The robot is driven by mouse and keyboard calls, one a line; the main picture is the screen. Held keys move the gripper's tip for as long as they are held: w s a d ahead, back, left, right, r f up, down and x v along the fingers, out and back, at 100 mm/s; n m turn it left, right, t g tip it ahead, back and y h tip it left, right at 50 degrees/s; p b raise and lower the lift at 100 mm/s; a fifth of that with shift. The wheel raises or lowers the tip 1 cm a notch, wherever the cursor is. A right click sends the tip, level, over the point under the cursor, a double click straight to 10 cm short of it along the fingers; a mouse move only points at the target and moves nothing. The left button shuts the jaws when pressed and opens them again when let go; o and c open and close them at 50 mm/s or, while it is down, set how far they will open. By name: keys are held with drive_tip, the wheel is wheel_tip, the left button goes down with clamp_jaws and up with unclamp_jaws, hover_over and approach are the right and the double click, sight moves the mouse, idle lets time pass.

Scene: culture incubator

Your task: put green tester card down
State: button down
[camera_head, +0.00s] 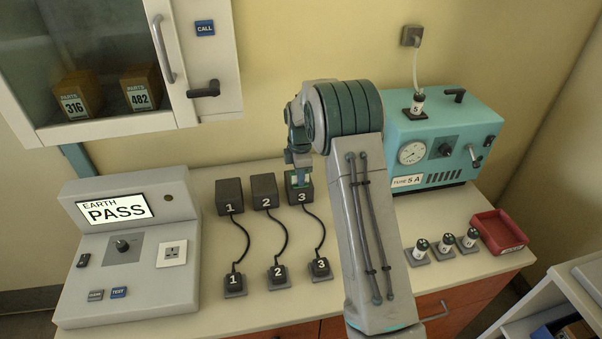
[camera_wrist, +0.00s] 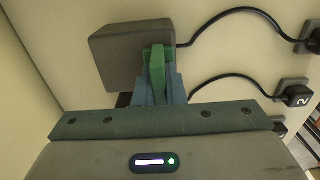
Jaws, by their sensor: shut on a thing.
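The green tester card (camera_wrist: 156,65) shows edge-on in the wrist view. My gripper (camera_wrist: 158,78) is shut on it. The card overlaps the right part of a dark grey block (camera_wrist: 118,55) there; I cannot tell whether it touches the block. In the head view my gripper (camera_head: 300,176) points down at the dark block marked 3 (camera_head: 306,195), at the back of the worktop. The card is too small to make out clearly in the head view, and my arm hides part of the area to the right.
Blocks 1 (camera_head: 230,196) and 2 (camera_head: 264,191) stand to the left, with cables to plugs in front. A grey tester (camera_head: 130,250) reads EARTH PASS. A teal machine (camera_head: 440,140), several fuse holders and a red tray (camera_head: 499,231) are on the right. A wall cabinet (camera_head: 110,60) hangs upper left.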

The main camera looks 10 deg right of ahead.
drive_tip(key=shift+f, duration=0.1)
drive_tip(key=c, duration=1.5)
unclamp_jaws()
wheel_tip(320, 180, up, 12)
drive_tip(key=b, duration=0.2)
drive_tip(key=s+r+m+t, duration=0.1)
drive_tip(key=s+r+m, duration=0.3)
drive_tip(key=s+r, duration=0.3)
drive_tip(key=s+f+m+t, duration=0.2)
drive_tip(key=s+m, duration=1.2)
drive_tip(key=s, duration=1.5)
drive_tip(key=shift+d+f+t, duration=0.15)
drive_tip(key=shift+f+t, duration=0.15)
drive_tip(key=shift+f, duration=0.1)
drive_tip(key=shift+s, duration=0.1)
